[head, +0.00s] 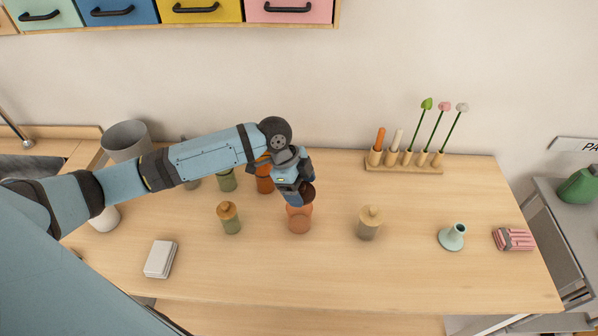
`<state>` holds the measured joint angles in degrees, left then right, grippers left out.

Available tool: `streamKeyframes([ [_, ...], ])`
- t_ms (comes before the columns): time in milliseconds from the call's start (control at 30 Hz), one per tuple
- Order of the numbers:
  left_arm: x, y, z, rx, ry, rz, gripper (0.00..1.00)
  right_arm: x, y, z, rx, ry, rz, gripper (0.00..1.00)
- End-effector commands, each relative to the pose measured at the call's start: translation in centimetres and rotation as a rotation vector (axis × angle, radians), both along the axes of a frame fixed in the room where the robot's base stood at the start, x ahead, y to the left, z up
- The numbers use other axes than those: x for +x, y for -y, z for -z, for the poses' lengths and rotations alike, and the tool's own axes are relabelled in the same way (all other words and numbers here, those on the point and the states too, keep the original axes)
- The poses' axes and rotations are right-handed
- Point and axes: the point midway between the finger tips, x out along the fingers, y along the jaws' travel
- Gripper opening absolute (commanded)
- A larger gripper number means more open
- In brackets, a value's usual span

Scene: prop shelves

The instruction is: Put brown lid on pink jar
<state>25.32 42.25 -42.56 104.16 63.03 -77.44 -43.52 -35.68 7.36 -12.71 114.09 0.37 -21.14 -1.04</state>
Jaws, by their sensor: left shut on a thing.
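The pink jar (299,221) stands upright on the wooden table, near its middle. My left gripper (303,196) is over the jar and shut on the brown lid (308,191), a dark brown piece that shows at the fingertips. The lid is above the jar's mouth, slightly right of its middle, and looks tilted. The gripper and lid hide part of the jar's rim, so I cannot tell whether the lid touches it. My right gripper is not in view.
A green jar with an orange-brown lid (229,217) stands left, a grey jar with a tan lid (369,222) right. An orange jar (264,181) and a green jar (227,181) stand behind. A wooden rack (403,165) holds sticks and flowers.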

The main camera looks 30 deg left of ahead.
Motion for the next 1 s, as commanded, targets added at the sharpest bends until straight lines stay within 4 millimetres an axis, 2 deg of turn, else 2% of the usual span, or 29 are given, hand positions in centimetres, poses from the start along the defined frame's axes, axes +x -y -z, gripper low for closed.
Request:
streamKeyframes([
  [33,-0.3,-0.1,-0.6,0.001,0.000,0.043,0.54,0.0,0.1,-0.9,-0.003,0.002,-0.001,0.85],
  [167,-0.7,-0.2,-0.4,0.001,0.001,0.110,0.54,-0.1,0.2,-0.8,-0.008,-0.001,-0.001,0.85],
  [800,-0.7,-0.2,3.4,0.001,0.004,0.121,0.54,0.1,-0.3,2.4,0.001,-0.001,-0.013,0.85],
  [1000,-0.8,-0.2,3.8,0.002,0.004,0.121,0.54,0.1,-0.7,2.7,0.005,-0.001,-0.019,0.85],
])
